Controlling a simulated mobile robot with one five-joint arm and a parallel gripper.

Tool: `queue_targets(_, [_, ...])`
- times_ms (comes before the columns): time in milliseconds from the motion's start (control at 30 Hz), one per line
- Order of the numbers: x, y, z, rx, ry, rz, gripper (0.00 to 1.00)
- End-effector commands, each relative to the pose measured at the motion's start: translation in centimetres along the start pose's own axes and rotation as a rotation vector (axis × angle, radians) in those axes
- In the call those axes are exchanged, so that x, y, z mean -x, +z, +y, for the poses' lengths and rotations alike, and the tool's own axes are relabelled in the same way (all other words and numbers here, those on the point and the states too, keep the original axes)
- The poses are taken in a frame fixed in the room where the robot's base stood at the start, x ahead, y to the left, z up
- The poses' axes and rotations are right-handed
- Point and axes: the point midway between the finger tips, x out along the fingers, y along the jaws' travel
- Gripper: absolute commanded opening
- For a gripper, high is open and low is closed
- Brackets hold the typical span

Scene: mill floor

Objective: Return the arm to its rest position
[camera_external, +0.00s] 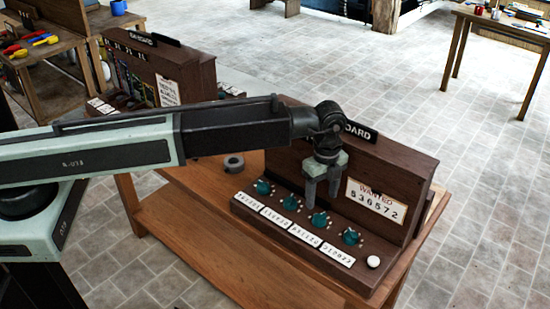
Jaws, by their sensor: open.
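My arm (150,140) reaches in from the left edge, stretched out nearly level over a wooden bench. My gripper (321,198) points down and is open and empty, with two grey fingers apart. It hangs in front of a dark wooden board console, above or close to its row of teal knobs (320,219). Whether the fingertips touch a knob I cannot tell. A paper reading "WANTED 536572" (376,201) is on the console's face, right of my gripper. Part of the console's upright face is hidden behind my arm.
White label cards (304,235) and a white round button (373,262) sit along the console's front ledge. A dark ring (234,163) lies on the bench. A second console (160,70) stands behind my arm. Tiled floor (480,190) is clear at right.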

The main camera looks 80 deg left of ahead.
Motion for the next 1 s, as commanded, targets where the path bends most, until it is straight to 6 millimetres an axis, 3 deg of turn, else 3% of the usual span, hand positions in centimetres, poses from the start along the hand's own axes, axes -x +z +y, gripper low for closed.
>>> queue_targets(167, [-0.8, -1.2, 0.5, -0.018, 0.0, 0.0, 0.59])
queue_targets(200, [-1.3, -1.7, 1.6, -0.029, 0.0, 0.0, 0.59])
queue_targets(367, [-2.6, -2.0, 8.5, 0.002, 0.0, 0.0, 0.59])
queue_targets(467, [-3.3, -1.5, 13.2, 0.162, 0.0, 0.0, 0.59])
queue_targets(633, [-3.8, 0.6, 20.5, 0.608, -0.001, 0.001, 0.59])
queue_targets(700, [-3.6, 1.3, 21.8, 0.786, -0.001, 0.001, 0.59])
queue_targets(800, [-3.6, 1.4, 22.1, 0.975, -0.001, 0.001, 0.59])
queue_targets(1000, [-3.6, 1.3, 21.8, 1.106, -0.001, 0.001, 0.59])
